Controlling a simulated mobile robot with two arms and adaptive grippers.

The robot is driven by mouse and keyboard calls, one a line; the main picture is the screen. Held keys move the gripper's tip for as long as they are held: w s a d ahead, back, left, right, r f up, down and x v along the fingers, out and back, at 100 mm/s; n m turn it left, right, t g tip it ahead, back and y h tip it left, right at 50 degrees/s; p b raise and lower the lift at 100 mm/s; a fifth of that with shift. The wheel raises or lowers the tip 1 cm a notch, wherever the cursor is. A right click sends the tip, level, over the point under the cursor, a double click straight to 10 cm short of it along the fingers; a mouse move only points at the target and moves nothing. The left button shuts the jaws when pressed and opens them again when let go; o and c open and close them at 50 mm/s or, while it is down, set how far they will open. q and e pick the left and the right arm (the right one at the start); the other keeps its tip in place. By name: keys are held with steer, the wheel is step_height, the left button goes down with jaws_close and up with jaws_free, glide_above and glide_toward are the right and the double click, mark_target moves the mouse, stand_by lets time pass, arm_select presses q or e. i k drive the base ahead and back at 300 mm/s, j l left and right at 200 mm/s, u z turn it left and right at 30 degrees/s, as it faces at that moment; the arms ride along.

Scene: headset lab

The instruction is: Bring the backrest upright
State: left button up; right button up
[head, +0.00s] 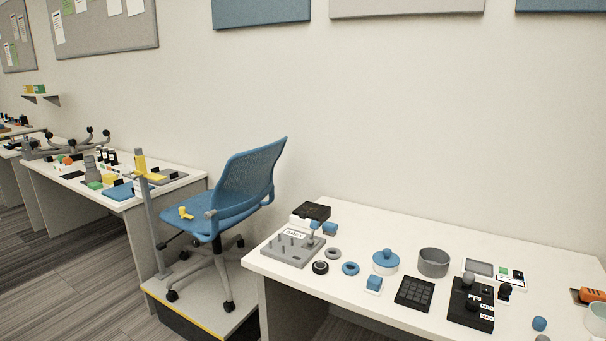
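A blue office chair stands on a low grey platform (205,309) between two white tables. Its mesh backrest (250,177) leans back, tilted to the right towards the wall. The blue seat (203,223) carries a small yellow part (185,213) near its left edge. A grey armrest or lever piece shows at the seat's side by the backrest. The chair rests on a grey wheeled base (225,268) with dark castors. Neither of my grippers is in the head view.
The left table (194,178) is crowded. Carpet is open at lower left.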

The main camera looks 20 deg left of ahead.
mark_target(217, 213)
steer(key=i+u, duration=0.1)
steer(key=i, duration=0.5)
steer(key=i+l+u, duration=0.1)
steer(key=i, duration=0.45)
steer(key=i+l+u, duration=0.1)
steer(key=i, duration=0.5)
